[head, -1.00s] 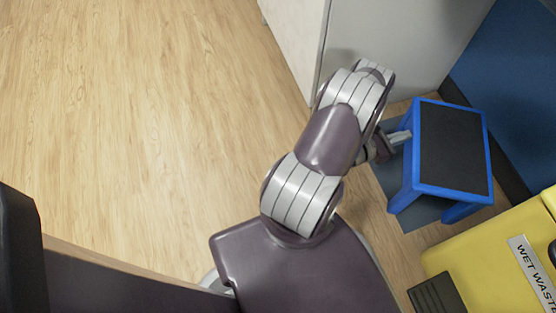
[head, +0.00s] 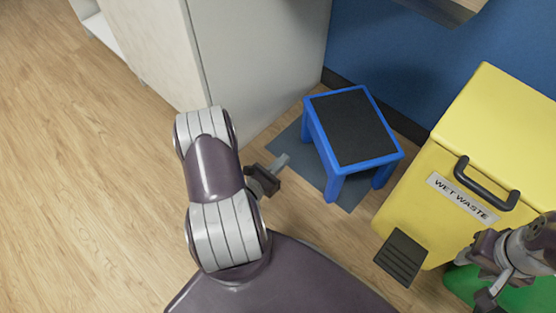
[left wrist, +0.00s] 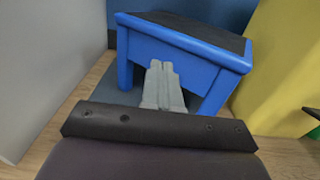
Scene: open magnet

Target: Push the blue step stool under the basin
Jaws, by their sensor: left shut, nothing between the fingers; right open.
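The blue step stool (head: 352,130) has a dark top and stands upright on a grey-blue floor mat (head: 290,150), close to the blue back wall. It also shows in the left wrist view (left wrist: 185,45), directly ahead of the fingers. My left gripper (head: 282,161) is shut and empty, just left of the stool, with a small gap visible in the head view. In the left wrist view its fingertips (left wrist: 161,66) overlap the stool's front side; contact cannot be told. My right gripper (head: 487,297) is at the lower right, partly cut off. The basin (head: 450,8) appears to be the edge at the top.
A yellow wet-waste bin (head: 440,185) with a dark pedal (head: 402,257) stands right of the stool. A green object (head: 470,285) is beside it. A pale cabinet (head: 255,65) stands to the left. Wooden floor (head: 90,170) is clear at the left.

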